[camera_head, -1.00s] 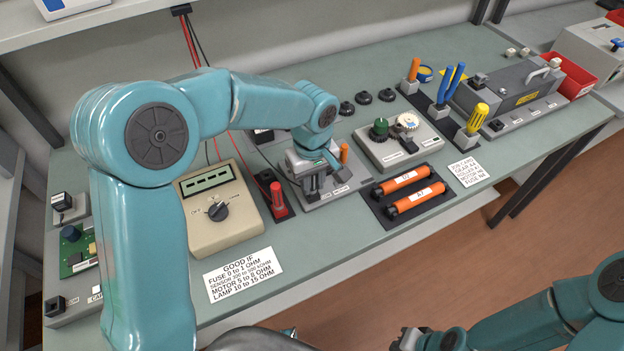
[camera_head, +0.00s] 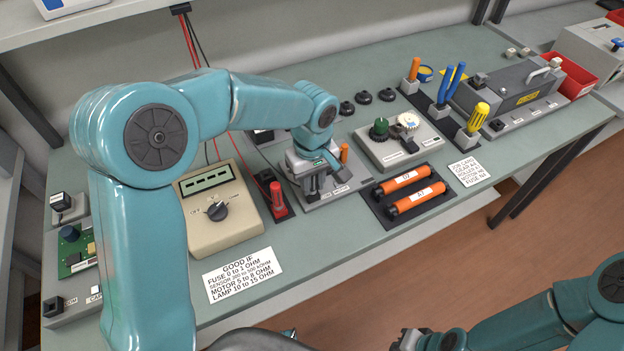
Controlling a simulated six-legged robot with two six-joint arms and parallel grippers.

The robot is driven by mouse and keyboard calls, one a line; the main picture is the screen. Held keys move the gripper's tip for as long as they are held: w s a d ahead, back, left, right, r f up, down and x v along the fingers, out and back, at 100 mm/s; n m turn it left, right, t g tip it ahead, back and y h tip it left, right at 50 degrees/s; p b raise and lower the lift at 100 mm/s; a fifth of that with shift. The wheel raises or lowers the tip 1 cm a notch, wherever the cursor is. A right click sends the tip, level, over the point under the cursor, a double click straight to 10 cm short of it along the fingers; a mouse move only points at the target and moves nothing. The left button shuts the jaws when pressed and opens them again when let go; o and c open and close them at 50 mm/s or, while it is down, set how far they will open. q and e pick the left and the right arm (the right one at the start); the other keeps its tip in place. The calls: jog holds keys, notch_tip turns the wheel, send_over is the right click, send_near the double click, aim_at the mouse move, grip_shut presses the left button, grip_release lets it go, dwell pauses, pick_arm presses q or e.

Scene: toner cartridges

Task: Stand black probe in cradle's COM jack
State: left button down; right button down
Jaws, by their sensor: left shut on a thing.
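My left gripper (camera_head: 316,178) is low over a grey fixture (camera_head: 345,186) at mid-table, its fingers pointing down. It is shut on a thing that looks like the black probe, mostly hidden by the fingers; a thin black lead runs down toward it. A grey cradle (camera_head: 62,318) at the far left carries a black block (camera_head: 54,306) beside a label reading COM, well away from this gripper. My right gripper (camera_head: 408,339) is at the bottom edge, off the table; its fingers are too small and cropped to judge.
A beige meter (camera_head: 218,210) and a red probe (camera_head: 276,194) in its stand are left of the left gripper. Orange cartridges (camera_head: 408,181) lie on a dark tray to the right. A green circuit board (camera_head: 74,250) is near the cradle. My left arm covers part of the table's left side.

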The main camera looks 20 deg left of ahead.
pick_arm(q)
jog(key=c, duration=0.9)
grip_release()
notch_tip(320, 180, up, 16)
jog(key=p, duration=0.1)
jog(key=shift+r, duration=0.15)
